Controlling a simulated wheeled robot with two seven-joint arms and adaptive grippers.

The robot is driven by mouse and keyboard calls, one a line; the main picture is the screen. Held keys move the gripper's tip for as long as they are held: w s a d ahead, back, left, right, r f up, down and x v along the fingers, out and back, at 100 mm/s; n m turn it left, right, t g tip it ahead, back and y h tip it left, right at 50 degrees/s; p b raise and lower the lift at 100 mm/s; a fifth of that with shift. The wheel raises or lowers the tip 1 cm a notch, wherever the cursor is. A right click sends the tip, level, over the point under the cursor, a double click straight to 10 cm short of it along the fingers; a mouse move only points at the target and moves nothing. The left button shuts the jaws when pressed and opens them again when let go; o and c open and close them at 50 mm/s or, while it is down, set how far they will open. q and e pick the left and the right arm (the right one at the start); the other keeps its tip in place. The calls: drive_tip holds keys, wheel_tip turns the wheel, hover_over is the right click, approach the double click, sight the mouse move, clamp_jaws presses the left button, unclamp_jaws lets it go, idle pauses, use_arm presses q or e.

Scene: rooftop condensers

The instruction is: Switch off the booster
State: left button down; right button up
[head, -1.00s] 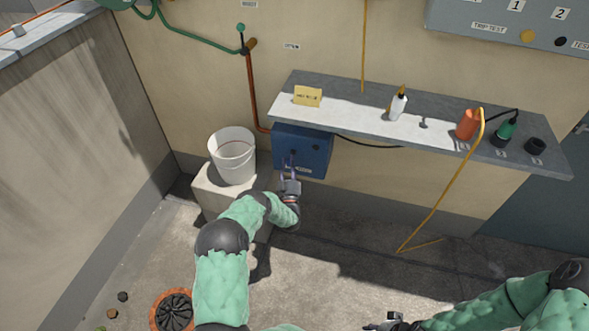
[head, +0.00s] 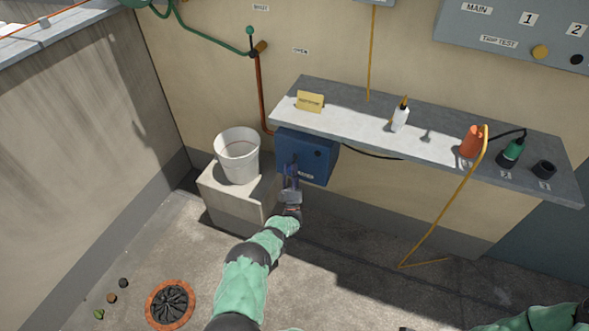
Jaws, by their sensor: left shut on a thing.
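A blue box (head: 318,168) hangs on the wall under the left part of the shelf. It has a small dark round part on its front and a pale label too small to read. My left gripper (head: 291,172) is at the left part of the box's front, shut on a small part there. The fingers hide most of that part, so its shape and position cannot be told. My right arm shows only at the bottom right edge, and its gripper is out of the picture.
A white bucket (head: 237,158) stands on a concrete block (head: 232,200) left of the box. The grey shelf (head: 350,118) above holds a yellow card, a white bottle, and orange and green items. A yellow bent rod (head: 442,205) leans at right. An orange-rimmed drain (head: 171,304) lies in the floor.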

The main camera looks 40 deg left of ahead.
use_arm(q)
drive_tip(key=shift+a+r+y, duration=0.35)
drive_tip(key=shift+r+y, duration=0.05)
drive_tip(key=shift+r, duration=0.15)
drive_tip(key=c, duration=0.9)
unclamp_jaws()
drive_tip(key=shift+s+n, duration=0.15)
drive_tip(key=shift+n, duration=0.15)
drive_tip(key=shift+c, duration=0.2)
drive_tip(key=shift+d+f, duration=0.15)
drive_tip(key=shift+f, duration=0.2)
drive_tip(key=shift+d+f, duration=0.1)
drive_tip(key=shift+d, duration=0.05)
drive_tip(key=v, duration=1.1)
drive_tip(key=shift+s+f, duration=0.2)
drive_tip(key=shift+s, duration=0.05)
